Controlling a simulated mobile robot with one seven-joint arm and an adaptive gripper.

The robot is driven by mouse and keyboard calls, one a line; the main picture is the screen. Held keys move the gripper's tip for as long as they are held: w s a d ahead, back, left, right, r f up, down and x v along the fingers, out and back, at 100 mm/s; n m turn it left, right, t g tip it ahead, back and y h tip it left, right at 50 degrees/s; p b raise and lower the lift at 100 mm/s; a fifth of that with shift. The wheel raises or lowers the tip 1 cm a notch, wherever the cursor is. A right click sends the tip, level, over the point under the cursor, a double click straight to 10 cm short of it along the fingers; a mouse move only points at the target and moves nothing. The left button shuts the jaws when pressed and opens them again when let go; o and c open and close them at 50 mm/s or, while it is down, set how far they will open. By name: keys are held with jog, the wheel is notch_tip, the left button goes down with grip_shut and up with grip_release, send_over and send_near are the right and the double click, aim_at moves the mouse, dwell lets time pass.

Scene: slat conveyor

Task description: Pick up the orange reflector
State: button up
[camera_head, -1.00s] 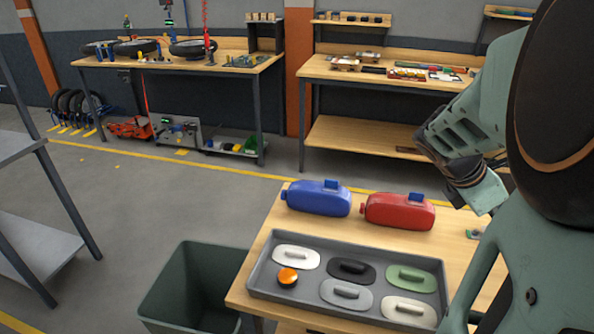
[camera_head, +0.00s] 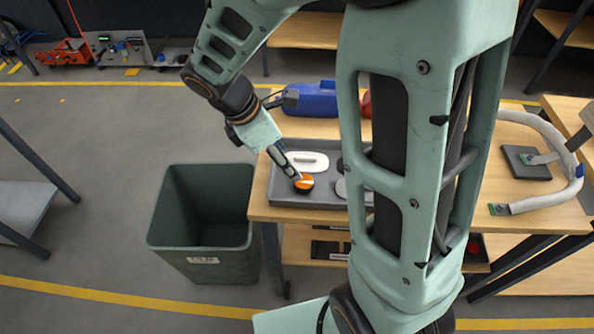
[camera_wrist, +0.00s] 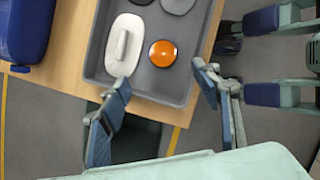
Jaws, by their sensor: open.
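The orange reflector (camera_wrist: 163,53) is a round orange dome with a dark rim. It lies in the grey tray (camera_wrist: 95,62), beside a white oval piece with a raised handle (camera_wrist: 124,44). In the head view the reflector (camera_head: 304,183) is at the tray's left part, partly covered by my gripper (camera_head: 294,176). In the wrist view my gripper (camera_wrist: 163,92) is open, its two blue-padded fingers apart. The reflector shows in line with the gap between them, a little beyond the fingertips. Nothing is between the fingers. I cannot tell whether a finger touches the reflector.
A green-grey bin (camera_head: 170,217) stands left of the wooden table (camera_head: 260,203). A blue jug (camera_head: 312,101) stands behind the tray, and a red jug (camera_head: 366,104) is mostly hidden by my arm. My arm also hides the tray's right part.

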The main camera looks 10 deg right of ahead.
aim_at(304, 181)
jog(key=x, duration=0.7)
jog(key=b+x, duration=0.1)
jog(key=x, duration=0.2)
jog(key=shift+s+d+f, duration=0.15)
jog(key=shift+s+f, duration=0.1)
jog(key=c, duration=1)
